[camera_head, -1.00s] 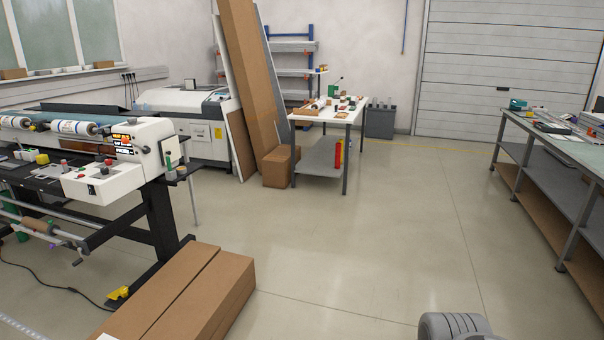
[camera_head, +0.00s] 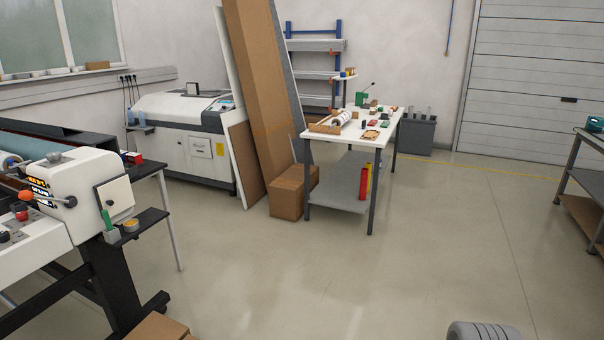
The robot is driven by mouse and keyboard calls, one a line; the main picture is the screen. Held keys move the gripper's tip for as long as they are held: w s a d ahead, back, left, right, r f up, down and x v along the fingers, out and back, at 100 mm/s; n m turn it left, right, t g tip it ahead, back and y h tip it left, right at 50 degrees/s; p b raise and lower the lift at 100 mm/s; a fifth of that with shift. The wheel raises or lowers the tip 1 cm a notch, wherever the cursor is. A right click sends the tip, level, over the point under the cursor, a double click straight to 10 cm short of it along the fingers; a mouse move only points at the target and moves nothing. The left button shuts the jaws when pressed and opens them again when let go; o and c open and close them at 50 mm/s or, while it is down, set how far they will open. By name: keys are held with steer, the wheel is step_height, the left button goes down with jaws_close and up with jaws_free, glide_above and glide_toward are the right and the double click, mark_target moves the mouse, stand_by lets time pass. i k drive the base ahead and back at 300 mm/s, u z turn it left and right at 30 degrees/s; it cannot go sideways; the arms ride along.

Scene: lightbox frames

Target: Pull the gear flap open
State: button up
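The laminating machine (camera_head: 62,200) stands at the left with a white end housing. On the end of that housing, facing right, is a small white squarish panel (camera_head: 117,198), which may be the gear flap; it looks closed, but I cannot tell for sure. An orange knob and a red button sit on the housing to its left. My gripper is not in view; only a grey rounded part of my own arm shows at the bottom right edge.
A small side shelf (camera_head: 143,226) juts out below the panel, holding a green item and a yellow roll. A cardboard box (camera_head: 158,327) lies low in front of the machine. A white worktable (camera_head: 378,137) stands ahead. The floor (camera_head: 300,285) between is clear.

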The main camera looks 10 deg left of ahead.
mark_target(116, 195)
steer(key=u, duration=0.45)
steer(key=i, duration=1.4)
steer(key=u, duration=1.55)
steer(key=i, duration=1.1)
steer(key=u, duration=0.6)
